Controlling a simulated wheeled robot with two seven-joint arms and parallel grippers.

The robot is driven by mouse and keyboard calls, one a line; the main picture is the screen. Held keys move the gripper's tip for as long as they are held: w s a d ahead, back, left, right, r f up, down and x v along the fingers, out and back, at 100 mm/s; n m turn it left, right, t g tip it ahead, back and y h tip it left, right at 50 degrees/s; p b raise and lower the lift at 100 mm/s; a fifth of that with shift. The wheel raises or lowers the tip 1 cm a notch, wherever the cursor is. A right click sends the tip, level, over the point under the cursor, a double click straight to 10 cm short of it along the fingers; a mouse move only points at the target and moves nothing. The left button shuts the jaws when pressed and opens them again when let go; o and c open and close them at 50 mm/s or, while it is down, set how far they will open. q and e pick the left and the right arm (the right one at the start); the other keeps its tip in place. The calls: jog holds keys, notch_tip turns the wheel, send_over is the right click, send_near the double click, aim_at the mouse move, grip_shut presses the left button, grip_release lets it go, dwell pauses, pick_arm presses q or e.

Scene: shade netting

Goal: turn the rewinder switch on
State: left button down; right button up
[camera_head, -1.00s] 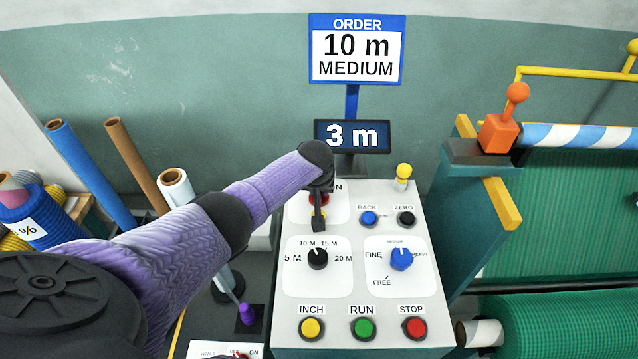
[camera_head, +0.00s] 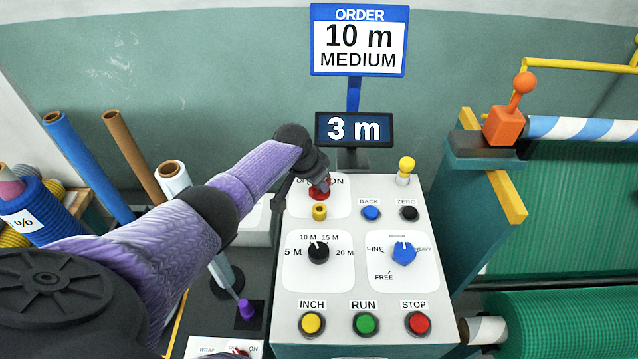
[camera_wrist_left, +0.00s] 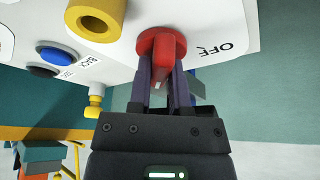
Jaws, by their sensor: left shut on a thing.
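The rewinder switch is a red rotary knob (camera_head: 320,189) at the top left of the white control panel (camera_head: 289,322). An "ON" label shows to its right in the head view, and the lettering on its left is mostly covered by my gripper. My left gripper (camera_head: 318,178) is at the knob. In the left wrist view my left gripper (camera_wrist_left: 163,90) is shut on the red knob (camera_wrist_left: 162,52), with one finger on each side of its grip bar. An "OFF" label shows beside the knob there. My right gripper is not in view.
A yellow cylinder (camera_head: 320,212) sticks out just below the knob. Blue BACK (camera_head: 371,213) and black ZERO (camera_head: 408,213) buttons are to the right. Length (camera_head: 318,252) and tension (camera_head: 403,253) dials sit lower, above the INCH, RUN and STOP buttons. The display (camera_head: 354,129) reads 3 m.

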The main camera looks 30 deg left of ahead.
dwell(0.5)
pick_arm(q)
jog(key=c, duration=0.6)
grip_release()
jog(key=shift+o, duration=0.2)
jog(key=shift+s+r, duration=0.1)
jog(key=shift+r, duration=0.25)
jog(key=p+v, duration=0.4)
jog(key=v, duration=0.5)
